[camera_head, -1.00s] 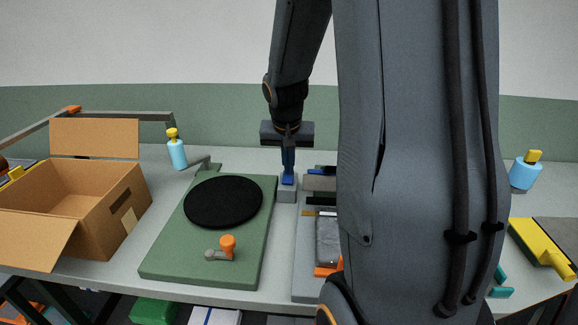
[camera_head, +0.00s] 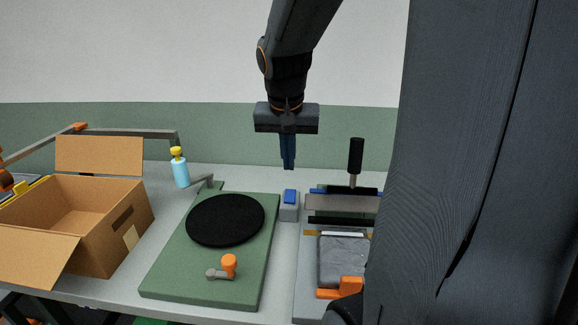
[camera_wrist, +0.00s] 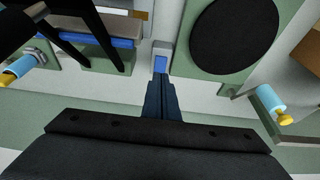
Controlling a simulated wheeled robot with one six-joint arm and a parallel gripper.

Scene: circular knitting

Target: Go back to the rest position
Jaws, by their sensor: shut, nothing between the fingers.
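My gripper (camera_head: 288,166) is shut and empty. In the head view it hangs pointing down, above a small grey block with a blue top (camera_head: 290,203), clear of it. In the wrist view my gripper (camera_wrist: 160,80) shows its fingers together, with the blue-topped block (camera_wrist: 162,62) just beyond the tips. My arm covers the right part of the head view.
A green board with a black disc (camera_head: 226,219) and an orange-knobbed crank (camera_head: 228,265) lies left of the block. A press-like device (camera_head: 342,204) with a black handle stands right. An open cardboard box (camera_head: 92,221) and a blue bottle (camera_head: 180,172) are further left.

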